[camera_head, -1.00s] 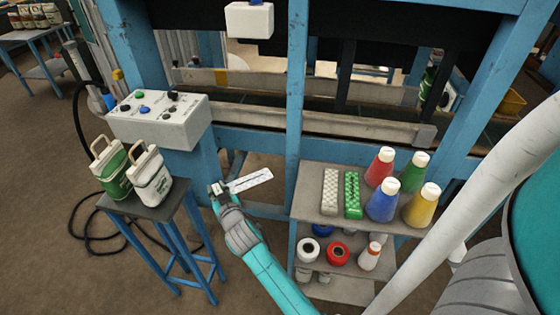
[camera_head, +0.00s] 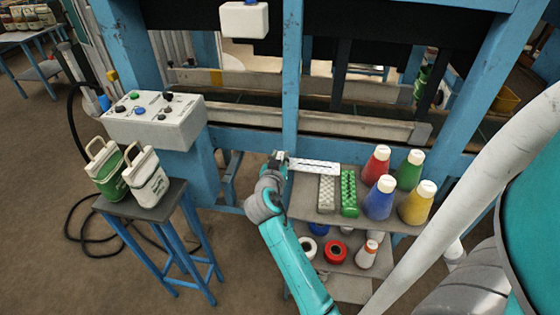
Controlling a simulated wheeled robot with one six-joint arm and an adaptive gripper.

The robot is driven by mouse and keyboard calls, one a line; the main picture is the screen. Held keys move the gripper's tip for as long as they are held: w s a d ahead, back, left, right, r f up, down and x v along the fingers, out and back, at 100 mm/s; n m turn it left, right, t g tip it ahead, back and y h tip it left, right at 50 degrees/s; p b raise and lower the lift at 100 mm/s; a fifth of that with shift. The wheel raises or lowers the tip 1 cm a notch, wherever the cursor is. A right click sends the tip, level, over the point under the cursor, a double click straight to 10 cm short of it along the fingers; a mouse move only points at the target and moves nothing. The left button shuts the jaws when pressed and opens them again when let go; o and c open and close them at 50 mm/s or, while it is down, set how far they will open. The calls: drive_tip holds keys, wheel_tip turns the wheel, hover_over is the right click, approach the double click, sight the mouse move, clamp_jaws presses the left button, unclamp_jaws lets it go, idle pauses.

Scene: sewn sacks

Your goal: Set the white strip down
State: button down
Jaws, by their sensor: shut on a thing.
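The white strip (camera_head: 314,166) is a flat, narrow bar with a row of dark marks. My gripper (camera_head: 283,160) is shut on its left end and holds it roughly level. The strip reaches to the right, over the back left part of the shelf's top board (camera_head: 300,207). In this view it overlaps the far ends of a white studded block (camera_head: 327,194) and a green checkered block (camera_head: 349,194). I cannot tell how high the strip is above the board.
Red (camera_head: 376,164), green (camera_head: 410,170), blue (camera_head: 380,198) and yellow (camera_head: 418,203) cones crowd the shelf's right side. A blue post (camera_head: 292,90) rises behind my gripper. A stool (camera_head: 150,207) with two small sacks (camera_head: 147,177) stands left, below a control box (camera_head: 155,122).

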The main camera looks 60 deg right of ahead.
wheel_tip(320, 180, down, 8)
idle(0.8)
drive_tip(key=shift+f, duration=0.15)
idle(0.3)
drive_tip(key=c, duration=0.9)
unclamp_jaws()
drive_tip(key=shift+o, duration=0.2)
drive_tip(key=shift+a, duration=0.1)
drive_tip(key=v, duration=1.2)
